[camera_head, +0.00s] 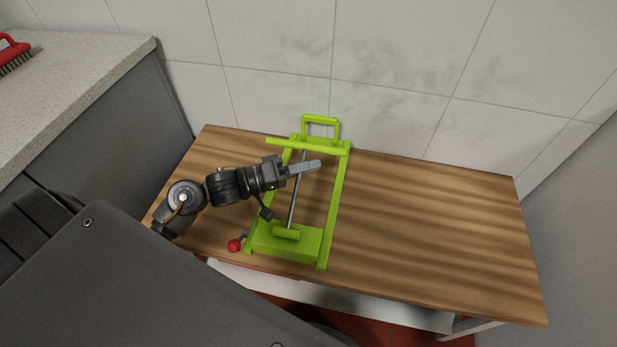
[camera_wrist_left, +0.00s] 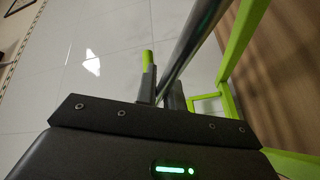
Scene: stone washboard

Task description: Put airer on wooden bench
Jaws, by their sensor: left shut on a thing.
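The airer is a lime-green frame (camera_head: 338,205) with a grey metal rod, a crossbar and a small handle loop at its far end. In the head view it is over the left half of the wooden bench (camera_head: 430,225); I cannot tell whether it rests fully on the top. My left gripper (camera_head: 306,167) reaches in from the left and is shut on the airer near its far crossbar. In the left wrist view the fingers (camera_wrist_left: 162,90) are close to the grey rod (camera_wrist_left: 190,45) and a green bar end (camera_wrist_left: 147,58). My right gripper is not in view.
A red ball knob (camera_head: 234,245) shows at the airer's near left corner. A tiled wall (camera_head: 400,60) stands behind the bench. A grey counter (camera_head: 75,75) with a red brush (camera_head: 12,55) is at the left. The bench's right half is clear.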

